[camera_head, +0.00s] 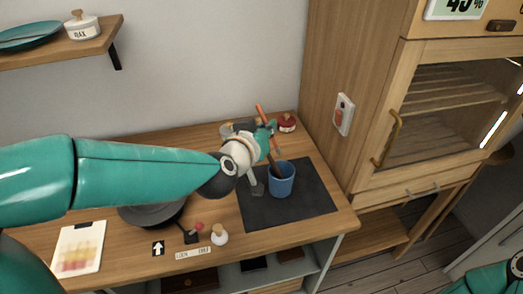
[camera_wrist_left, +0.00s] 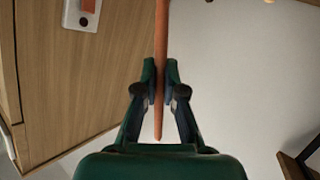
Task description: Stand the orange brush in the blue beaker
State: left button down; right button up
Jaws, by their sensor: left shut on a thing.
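The orange brush (camera_head: 262,116) is held by my left gripper (camera_head: 268,140), which is shut on its handle. The brush is tilted, its orange end up and its dark lower end (camera_head: 275,168) at the mouth of the blue beaker (camera_head: 283,180). I cannot tell how far the dark end reaches inside. The beaker stands upright on a dark mat (camera_head: 312,198). In the left wrist view, the brush (camera_wrist_left: 160,60) runs between the two fingers (camera_wrist_left: 160,85); the beaker does not show there. Part of my right arm shows at the lower right, but its gripper is not visible.
A red-lidded jar (camera_head: 286,123) stands behind the beaker. A wooden cabinet (camera_head: 365,60) rises at the right. The mat's right part is clear.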

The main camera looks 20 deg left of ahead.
pick_arm(q)
jog(key=shift+f+b, duration=0.7)
jog(key=shift+f, duration=1.6)
jog(key=shift+f+b, duration=0.6)
jog(key=shift+b, duration=0.05)
jog(key=c, duration=1.3)
grip_release()
jog(key=shift+r, duration=0.15)
jog(key=v, duration=0.4)
jog(key=p+v, duration=0.1)
jog(key=v, duration=0.7)
jog(key=shift+r, duration=0.45)
